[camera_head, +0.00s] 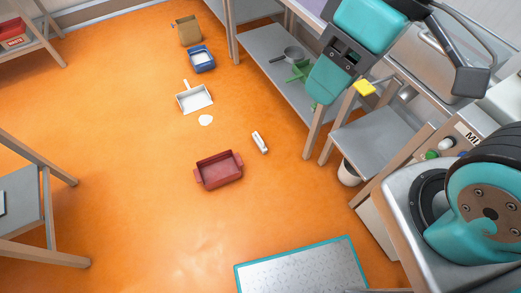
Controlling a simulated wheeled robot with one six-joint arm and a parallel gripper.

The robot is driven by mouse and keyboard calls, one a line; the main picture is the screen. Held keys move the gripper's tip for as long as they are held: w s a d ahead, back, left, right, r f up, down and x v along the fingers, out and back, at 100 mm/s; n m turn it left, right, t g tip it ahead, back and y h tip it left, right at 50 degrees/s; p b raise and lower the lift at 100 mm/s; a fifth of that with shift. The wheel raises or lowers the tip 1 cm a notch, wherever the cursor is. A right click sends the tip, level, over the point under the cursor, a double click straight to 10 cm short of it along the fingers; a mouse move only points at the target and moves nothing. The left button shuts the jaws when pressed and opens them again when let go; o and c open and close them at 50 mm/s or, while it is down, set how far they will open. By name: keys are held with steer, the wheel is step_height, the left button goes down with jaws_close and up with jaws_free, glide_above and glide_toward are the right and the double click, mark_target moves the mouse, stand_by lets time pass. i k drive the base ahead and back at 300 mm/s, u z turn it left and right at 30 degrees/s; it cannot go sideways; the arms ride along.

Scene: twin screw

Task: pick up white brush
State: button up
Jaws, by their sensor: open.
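A small white brush (260,142) lies on the orange floor near the middle of the view, to the upper right of a dark red tub. A dark strip shows along one side of it. It lies alone, with nothing touching it. My teal and dark arm (330,79) hangs at the upper right, well apart from the brush. I cannot make out my gripper's fingertips in this view.
A white dustpan (194,98) and a white spill (205,120) lie left of the brush. The red tub (219,170), a blue bin (201,59) and a cardboard box (187,30) stand on the floor. Shelving (275,60) borders the right. A grey mat (302,270) lies in front.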

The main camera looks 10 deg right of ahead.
mark_target(256, 137)
steer(key=u, duration=0.4)
steer(key=i, duration=1.3)
steer(key=z, duration=0.3)
